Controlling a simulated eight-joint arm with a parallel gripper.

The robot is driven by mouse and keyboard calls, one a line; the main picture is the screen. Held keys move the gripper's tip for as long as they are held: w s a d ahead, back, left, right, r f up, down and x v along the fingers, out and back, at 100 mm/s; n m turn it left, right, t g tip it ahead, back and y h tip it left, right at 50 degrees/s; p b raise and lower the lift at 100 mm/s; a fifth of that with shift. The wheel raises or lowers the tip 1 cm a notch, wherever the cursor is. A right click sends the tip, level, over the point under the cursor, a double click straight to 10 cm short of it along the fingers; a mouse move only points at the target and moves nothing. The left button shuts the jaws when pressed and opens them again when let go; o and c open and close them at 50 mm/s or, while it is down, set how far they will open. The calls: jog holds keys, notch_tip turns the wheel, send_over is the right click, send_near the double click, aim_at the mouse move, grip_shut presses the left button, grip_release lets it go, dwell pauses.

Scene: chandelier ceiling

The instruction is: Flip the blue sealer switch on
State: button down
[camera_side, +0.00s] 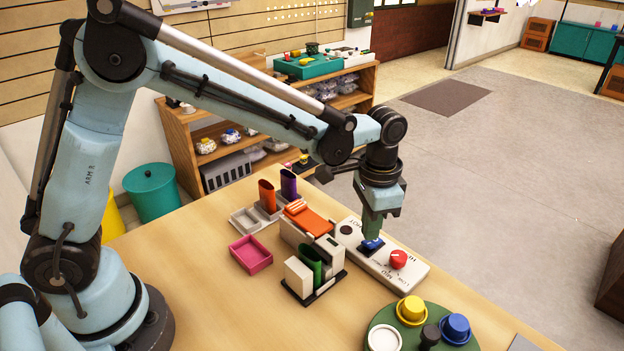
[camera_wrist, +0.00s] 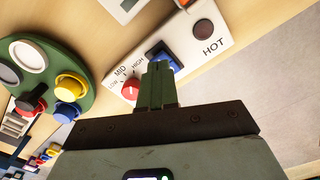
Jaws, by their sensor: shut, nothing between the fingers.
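The blue sealer switch (camera_side: 371,246) sits on a white panel (camera_side: 411,275) between a red knob (camera_side: 398,259) and a dark round lamp marked HOT. In the wrist view the blue switch (camera_wrist: 163,57) shows behind my fingertips, partly hidden by them. My gripper (camera_side: 373,233) points down with its green fingers shut and empty, at or just above the switch. In the wrist view my gripper (camera_wrist: 158,68) overlaps the switch's lower edge. I cannot tell whether the tips touch it, nor which way the rocker is tipped.
A green round tray (camera_side: 466,346) with yellow and blue cups stands in front. A holder with white and green blocks (camera_side: 313,272), an orange-topped block (camera_side: 307,221) and a pink tray (camera_side: 250,254) lie left of the panel. Bare table lies at front left.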

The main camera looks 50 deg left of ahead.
aim_at(367, 243)
jog(key=shift+f, duration=0.95)
dwell(0.7)
jog(key=shift+r, duration=3.5)
jog(key=shift+a+r, duration=0.1)
jog(key=s+a+r+n+t, duration=0.3)
jog(key=s+a+n+t, duration=0.3)
jog(key=s+a, duration=0.6)
jog(key=shift+s+a+t, duration=0.35)
jog(key=shift+a+t, duration=0.25)
jog(key=shift+a, duration=0.3)
